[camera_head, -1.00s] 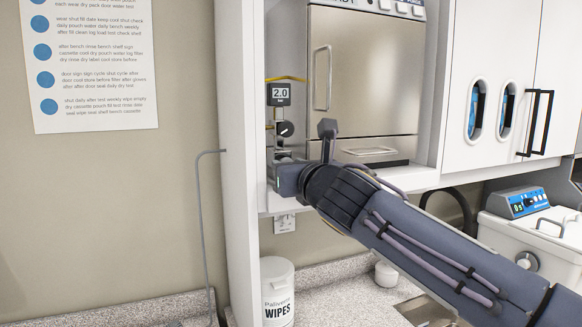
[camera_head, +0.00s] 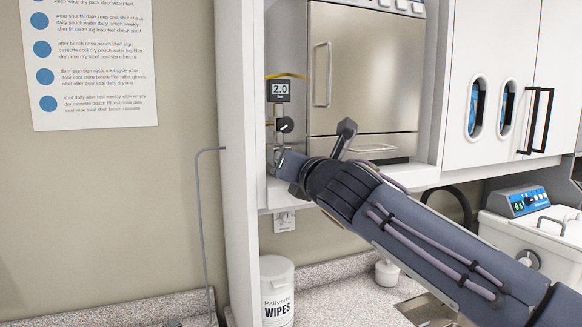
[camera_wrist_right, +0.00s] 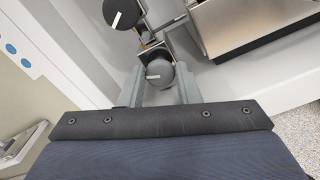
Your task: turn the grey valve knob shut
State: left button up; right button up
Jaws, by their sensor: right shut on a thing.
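The grey valve knob (camera_wrist_right: 160,75) with a white mark shows in the right wrist view, between the two fingers of my right gripper (camera_wrist_right: 161,72). The fingers are shut on it, one on each side. In the head view my right arm reaches in from the right and its gripper (camera_head: 275,157) is at the valve on the left side of the bay. The grey knob is mostly hidden there by the gripper. My left gripper is not in view.
The steel autoclave door (camera_head: 365,75) is close on the right, and a white side panel (camera_head: 238,150) on the left. A wipes tub (camera_head: 277,292) stands below.

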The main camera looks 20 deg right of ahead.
jog(key=m+b, duration=0.2)
jog(key=m, duration=0.4)
jog(key=shift+f, duration=0.2)
jog(key=m+b, duration=0.2)
jog(key=m, duration=0.1)
jog(key=shift+m, duration=0.4)
jog(key=shift+d+m+b, duration=0.1)
jog(key=shift+m+b, duration=0.65)
jog(key=shift+m, duration=0.85)
jog(key=o, duration=0.9)
jog(key=shift+o, duration=0.2)
jog(key=shift+f, duration=0.2)
